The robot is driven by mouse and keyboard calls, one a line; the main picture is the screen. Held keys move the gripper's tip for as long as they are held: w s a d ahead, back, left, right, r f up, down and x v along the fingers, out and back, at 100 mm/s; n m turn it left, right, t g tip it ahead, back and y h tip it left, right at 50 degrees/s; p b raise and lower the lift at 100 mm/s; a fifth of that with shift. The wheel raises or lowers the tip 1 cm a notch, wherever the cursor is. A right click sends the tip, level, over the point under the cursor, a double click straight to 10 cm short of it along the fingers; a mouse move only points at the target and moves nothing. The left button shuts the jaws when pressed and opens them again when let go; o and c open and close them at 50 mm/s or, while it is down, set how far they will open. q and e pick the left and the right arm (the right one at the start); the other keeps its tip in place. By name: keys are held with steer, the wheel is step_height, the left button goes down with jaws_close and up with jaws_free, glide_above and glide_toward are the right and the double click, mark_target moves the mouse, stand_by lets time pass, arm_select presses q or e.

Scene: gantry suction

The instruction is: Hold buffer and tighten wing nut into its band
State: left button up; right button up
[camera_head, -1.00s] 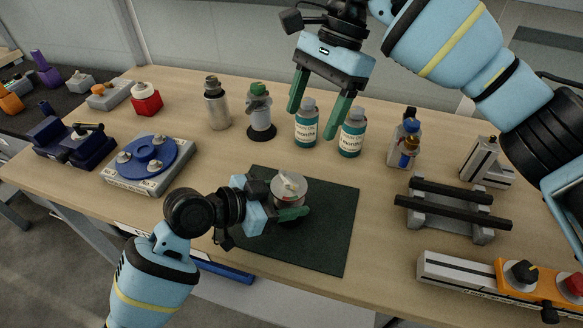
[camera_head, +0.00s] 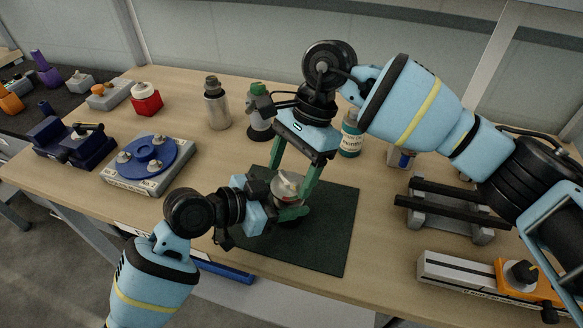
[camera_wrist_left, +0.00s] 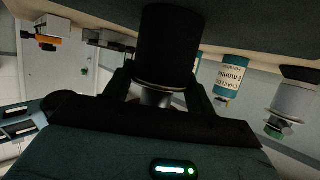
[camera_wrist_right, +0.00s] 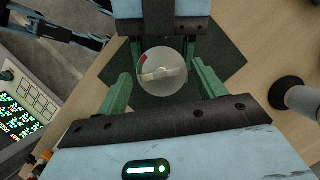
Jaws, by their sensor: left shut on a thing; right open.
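The buffer (camera_head: 290,206) is a dark cylinder with a pale metal top, standing on the dark green mat (camera_head: 333,235). My left gripper (camera_head: 284,213) is shut on it from the left side; the left wrist view shows its dark body (camera_wrist_left: 166,45) between the fingers. The wing nut (camera_head: 289,182) sits on top of the buffer. In the right wrist view the wing nut (camera_wrist_right: 162,73) lies across the round top disc, which has a red band mark (camera_wrist_right: 142,59) near its edge. My right gripper (camera_head: 292,190) is open, pointing down, with its fingers on either side of the top, apart from it.
A teal-labelled bottle (camera_head: 351,138), a grey bottle (camera_head: 216,104) and a green-capped bottle (camera_head: 259,118) stand behind. A blue turntable fixture (camera_head: 150,157) is at left. The mat's right part is clear.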

steer(key=shift+f, duration=0.1)
steer(key=c, duration=1)
steer(key=shift+m+t, duration=0.3)
steer(key=shift+m, duration=0.6)
steer(key=o, duration=1)
steer(key=v, duration=1.2)
steer(key=shift+d, duration=0.15)
